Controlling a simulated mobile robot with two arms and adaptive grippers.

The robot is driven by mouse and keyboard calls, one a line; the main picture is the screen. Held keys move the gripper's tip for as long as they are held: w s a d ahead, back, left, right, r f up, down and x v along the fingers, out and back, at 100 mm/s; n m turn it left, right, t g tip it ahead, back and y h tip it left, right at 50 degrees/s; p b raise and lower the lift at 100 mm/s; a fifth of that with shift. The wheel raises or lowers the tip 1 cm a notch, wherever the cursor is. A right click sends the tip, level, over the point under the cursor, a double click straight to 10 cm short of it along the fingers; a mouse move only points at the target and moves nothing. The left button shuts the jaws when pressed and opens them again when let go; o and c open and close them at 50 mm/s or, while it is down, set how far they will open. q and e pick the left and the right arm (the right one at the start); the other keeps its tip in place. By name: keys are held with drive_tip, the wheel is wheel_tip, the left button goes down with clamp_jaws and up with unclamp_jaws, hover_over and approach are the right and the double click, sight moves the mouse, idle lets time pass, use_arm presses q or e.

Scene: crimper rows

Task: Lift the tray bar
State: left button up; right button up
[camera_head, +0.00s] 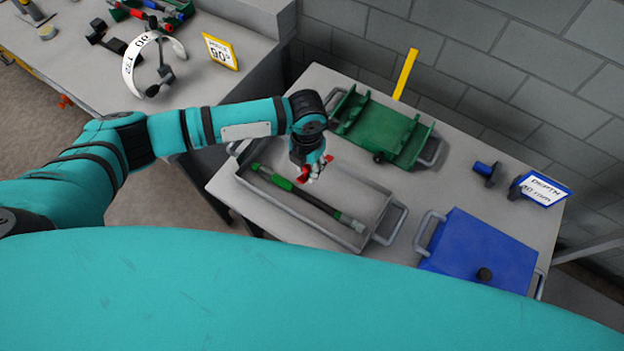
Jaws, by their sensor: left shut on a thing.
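The bar (324,206), black with green bands and a grey end, lies lengthwise along the grey tray (378,185). My right gripper does not show.
A green cradle-like holder (378,126) stands behind the tray. A blue lidded box (478,252) is at right, with a depth sign (544,190) behind it. A yellow post (405,74) stands at the back edge. Another bench (75,60) with tools is at left.

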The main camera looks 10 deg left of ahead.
use_arm(q)
drive_tip(key=shift+w+d+r, duration=0.3)
drive_tip(key=shift+w+r, duration=0.25)
drive_tip(key=shift+w, duration=0.2)
drive_tip(key=shift+w+d+r, duration=0.3)
drive_tip(key=shift+w+r, duration=0.2)
drive_tip(key=shift+w, duration=0.2)
drive_tip(key=shift+w+d+r, duration=0.25)
drive_tip(key=shift+w+r, duration=0.2)
drive_tip(key=shift+w, duration=0.3)
drive_tip(key=shift+w+d+r, duration=0.25)
drive_tip(key=shift+w+r, duration=0.15)
drive_tip(key=shift+w, duration=0.35)
drive_tip(key=shift+c, duration=0.2)
drive_tip(key=shift+w+d+r+b, duration=0.3)
drive_tip(key=shift+w+r, duration=0.2)
drive_tip(key=shift+w, duration=0.1)
drive_tip(key=shift+w+f, duration=0.1)
